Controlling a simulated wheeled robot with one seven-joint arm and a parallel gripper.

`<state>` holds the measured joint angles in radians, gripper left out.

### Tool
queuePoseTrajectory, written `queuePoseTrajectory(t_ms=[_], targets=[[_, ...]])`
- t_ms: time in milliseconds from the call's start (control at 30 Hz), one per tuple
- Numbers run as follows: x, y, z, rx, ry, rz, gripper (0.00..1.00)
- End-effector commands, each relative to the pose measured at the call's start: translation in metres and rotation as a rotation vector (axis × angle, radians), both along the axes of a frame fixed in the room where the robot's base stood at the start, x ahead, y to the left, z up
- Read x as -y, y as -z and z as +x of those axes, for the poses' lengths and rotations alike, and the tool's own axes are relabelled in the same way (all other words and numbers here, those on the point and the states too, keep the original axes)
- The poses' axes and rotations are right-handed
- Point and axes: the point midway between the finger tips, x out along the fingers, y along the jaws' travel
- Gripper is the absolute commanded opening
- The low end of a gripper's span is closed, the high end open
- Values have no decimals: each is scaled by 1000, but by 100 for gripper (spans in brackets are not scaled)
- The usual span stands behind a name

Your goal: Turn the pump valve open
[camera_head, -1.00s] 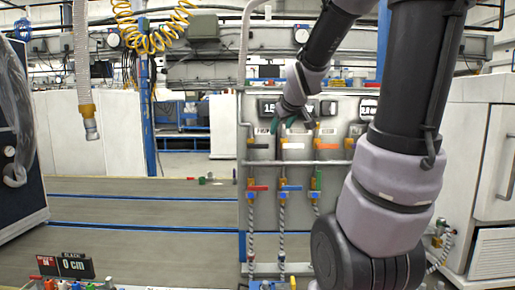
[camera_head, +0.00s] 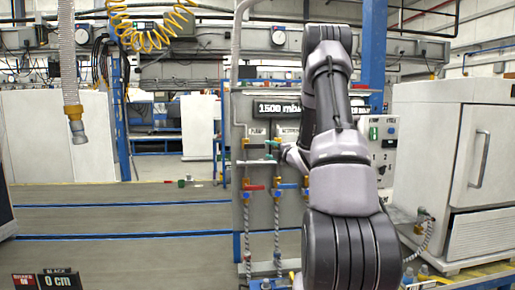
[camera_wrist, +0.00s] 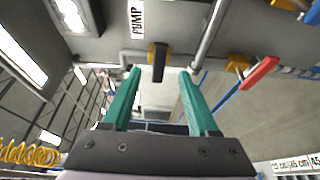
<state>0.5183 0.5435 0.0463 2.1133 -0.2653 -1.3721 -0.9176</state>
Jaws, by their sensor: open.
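The pump valve (camera_wrist: 158,62) has a black handle on a yellow body, below the PUMP label (camera_wrist: 136,18) on the grey panel. In the wrist view my gripper (camera_wrist: 160,72) has its two green fingers apart, with the black handle seen between the tips. No contact with the handle can be made out. In the head view my gripper (camera_head: 262,156) is at the panel's left column, just below its PUMP label (camera_head: 257,131). The fingers hide most of the pump valve there.
A red-handled valve (camera_wrist: 260,72) is to the right in the wrist view. Lower valves with red (camera_head: 253,188) and blue (camera_head: 287,186) handles sit on the panel. A display (camera_head: 277,107) reads 1500 mbar. A white cabinet (camera_head: 425,150) stands right.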

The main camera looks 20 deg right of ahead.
Motion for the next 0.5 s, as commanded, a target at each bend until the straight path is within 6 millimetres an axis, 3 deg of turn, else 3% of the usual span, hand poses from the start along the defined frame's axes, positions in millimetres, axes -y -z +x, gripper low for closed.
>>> queuePoseTrajectory(t_ms=[300,500], targets=[[-8,0,60,1,-2,3,60],[-10,-1,86,0,0,3,60]])
